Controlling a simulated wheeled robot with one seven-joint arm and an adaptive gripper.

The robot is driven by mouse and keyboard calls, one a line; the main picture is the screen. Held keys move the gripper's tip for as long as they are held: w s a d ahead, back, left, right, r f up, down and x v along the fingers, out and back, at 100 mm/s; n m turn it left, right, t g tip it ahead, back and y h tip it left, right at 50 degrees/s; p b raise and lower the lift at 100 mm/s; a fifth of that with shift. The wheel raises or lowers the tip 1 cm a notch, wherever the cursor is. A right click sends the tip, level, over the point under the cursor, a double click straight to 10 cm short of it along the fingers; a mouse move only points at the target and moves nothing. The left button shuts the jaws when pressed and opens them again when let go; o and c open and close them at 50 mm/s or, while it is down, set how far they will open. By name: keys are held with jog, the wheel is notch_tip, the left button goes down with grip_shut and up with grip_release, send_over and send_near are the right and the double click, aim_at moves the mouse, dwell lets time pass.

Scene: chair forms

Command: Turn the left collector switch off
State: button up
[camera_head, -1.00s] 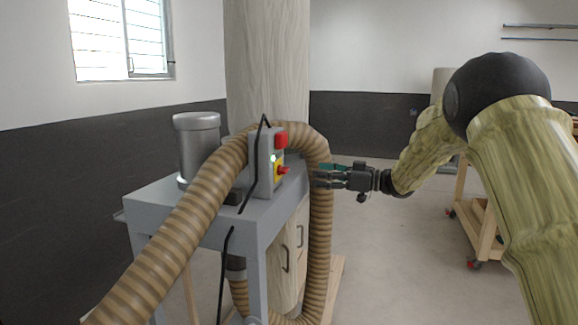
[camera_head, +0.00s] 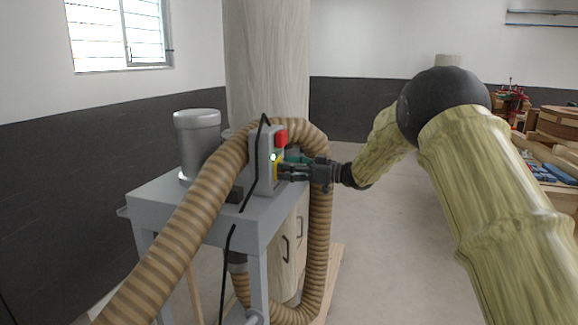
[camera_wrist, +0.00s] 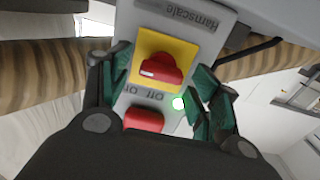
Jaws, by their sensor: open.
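The collector switch box (camera_head: 263,173) is a grey upright box on the grey stand, with a red part (camera_head: 281,138) at its top. A green light (camera_head: 273,157) on it is lit. In the wrist view, a red rotary knob (camera_wrist: 157,70) sits on a yellow plate (camera_wrist: 185,52), near "Off" and "On" lettering, with the green light (camera_wrist: 179,103) and a second red part (camera_wrist: 143,119) below. My gripper (camera_head: 284,167) is at the box's front face. In the wrist view its open fingers (camera_wrist: 158,84) stand on both sides of the knob; contact cannot be told.
A grey stand (camera_head: 165,203) carries the box and a grey motor cylinder (camera_head: 198,143). A black cable (camera_head: 247,197) hangs from the box. A workbench with clutter (camera_head: 550,150) is at the right.

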jog(key=c, duration=1)
jog(key=shift+f+n+b, duration=0.15)
jog(key=shift+n+b, duration=0.15)
jog(key=shift+b, duration=0.45)
jog(key=n+b, duration=0.8)
jog(key=b, duration=0.4)
jog(key=n+b, duration=0.9)
jog(key=b, duration=0.4)
jog(key=shift+s+f, duration=0.2)
jog(key=shift+r+n+b, duration=0.1)
jog(key=shift+n+b, duration=0.2)
jog(key=shift+b, duration=0.15)
